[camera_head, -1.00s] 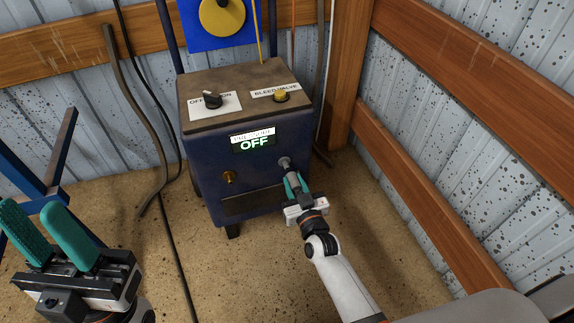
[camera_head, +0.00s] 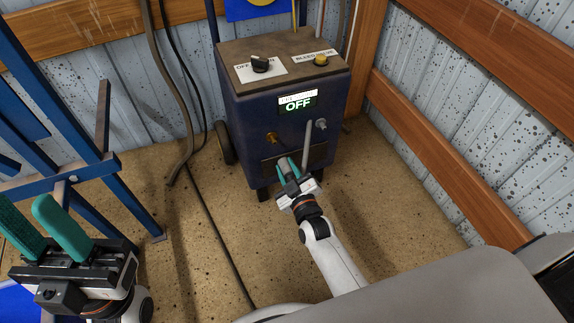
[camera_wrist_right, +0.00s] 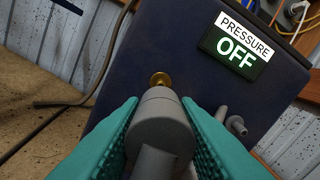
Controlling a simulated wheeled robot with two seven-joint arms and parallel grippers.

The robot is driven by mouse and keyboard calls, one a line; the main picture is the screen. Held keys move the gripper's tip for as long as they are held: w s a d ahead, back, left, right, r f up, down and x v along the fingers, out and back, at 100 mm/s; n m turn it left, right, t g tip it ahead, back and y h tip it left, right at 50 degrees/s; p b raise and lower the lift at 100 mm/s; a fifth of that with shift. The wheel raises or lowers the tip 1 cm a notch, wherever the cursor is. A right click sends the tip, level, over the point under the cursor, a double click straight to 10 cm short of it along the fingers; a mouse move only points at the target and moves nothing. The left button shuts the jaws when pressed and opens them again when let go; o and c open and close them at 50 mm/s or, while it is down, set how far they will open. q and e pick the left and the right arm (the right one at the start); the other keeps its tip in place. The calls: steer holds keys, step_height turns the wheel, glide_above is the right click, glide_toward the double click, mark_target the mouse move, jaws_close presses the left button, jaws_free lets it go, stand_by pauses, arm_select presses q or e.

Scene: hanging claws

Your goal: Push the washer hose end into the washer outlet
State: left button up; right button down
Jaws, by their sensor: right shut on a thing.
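My right gripper (camera_head: 287,166) is shut on a grey cylindrical hose end (camera_wrist_right: 160,112), held between its teal fingers. It is in front of and just below a brass fitting (camera_head: 271,137) on the dark blue washer cabinet (camera_head: 245,115). In the right wrist view, the hose end points at the brass fitting (camera_wrist_right: 161,79) and overlaps its lower part; any gap is unclear. A grey fitting (camera_head: 321,124) sits to the right. No label shows which fitting is the outlet. My left gripper (camera_head: 25,208) is open and empty at lower left.
The cabinet display (camera_head: 297,103) reads OFF. A dark knob (camera_head: 260,64) and a yellow knob (camera_head: 320,60) are on top. A blue frame (camera_head: 85,172) stands left. Dark hoses (camera_head: 176,85) hang behind. Wooden rails (camera_head: 440,150) bound the right side.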

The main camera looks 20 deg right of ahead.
steer(key=shift+d, duration=0.1)
steer(key=shift+p, duration=0.4)
steer(key=shift+w+f+b, duration=0.1)
steer(key=shift+w+b, duration=0.2)
steer(key=shift+w, duration=0.05)
steer(key=shift+w+b, duration=0.8)
steer(key=shift+w, duration=1.75)
steer(key=shift+p, duration=0.45)
steer(key=shift+w, duration=0.1)
